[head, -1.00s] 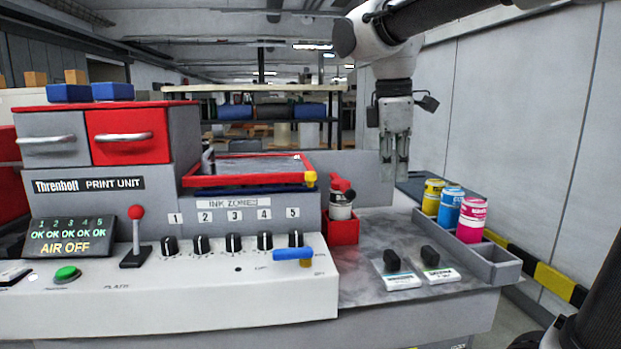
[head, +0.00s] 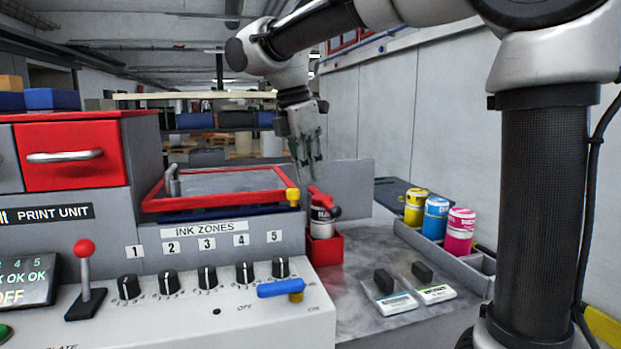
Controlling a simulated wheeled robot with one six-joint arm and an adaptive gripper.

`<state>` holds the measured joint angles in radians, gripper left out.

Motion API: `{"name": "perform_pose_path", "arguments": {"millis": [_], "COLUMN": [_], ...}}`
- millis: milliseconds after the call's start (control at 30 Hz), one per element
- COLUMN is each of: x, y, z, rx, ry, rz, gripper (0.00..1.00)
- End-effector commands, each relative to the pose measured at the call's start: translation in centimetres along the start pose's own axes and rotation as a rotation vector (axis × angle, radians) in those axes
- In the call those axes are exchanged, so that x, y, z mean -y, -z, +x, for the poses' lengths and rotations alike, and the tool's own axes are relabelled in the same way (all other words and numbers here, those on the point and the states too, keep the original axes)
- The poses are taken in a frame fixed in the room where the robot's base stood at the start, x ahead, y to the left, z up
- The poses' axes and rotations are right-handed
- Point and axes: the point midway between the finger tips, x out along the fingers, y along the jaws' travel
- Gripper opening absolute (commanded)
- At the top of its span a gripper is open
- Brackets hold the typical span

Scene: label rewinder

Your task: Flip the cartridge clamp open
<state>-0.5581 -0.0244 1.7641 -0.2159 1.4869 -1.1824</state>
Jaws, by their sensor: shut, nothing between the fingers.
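A dark and white cartridge (head: 321,226) stands upright in a red holder (head: 325,250) at the right end of the console. A red clamp-like piece with a lever (head: 320,198) sits on top of it; I take this as the cartridge clamp. How far its lever is turned is hard to tell at this size. My gripper (head: 310,168) points down just above the red piece, shut and empty. A small gap seems to show between fingertips and lever, but contact cannot be ruled out.
A red-framed tray (head: 225,190) with a yellow knob (head: 292,194) lies left of the cartridge. A blue-handled lever (head: 281,288) is in front. Yellow, blue and magenta ink bottles (head: 437,218) stand in a grey rack at right. Two labelled items (head: 397,302) lie on the grey top.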

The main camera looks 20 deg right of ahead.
Motion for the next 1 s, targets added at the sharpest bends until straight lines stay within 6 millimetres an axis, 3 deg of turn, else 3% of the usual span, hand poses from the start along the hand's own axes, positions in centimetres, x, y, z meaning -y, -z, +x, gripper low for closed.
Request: {"name": "perform_pose_path", "arguments": {"millis": [200,433,1000], "x": [0.1,0.1,0.1], "y": [0.0,0.0,-0.1], "z": [4.1,7.1,7.8], "rx": [0.001,0.000,-0.001], "ry": [0.003,0.002,-0.002], "rz": [0.001,0.001,-0.005], "gripper": [0.00,0.00,0.00]}}
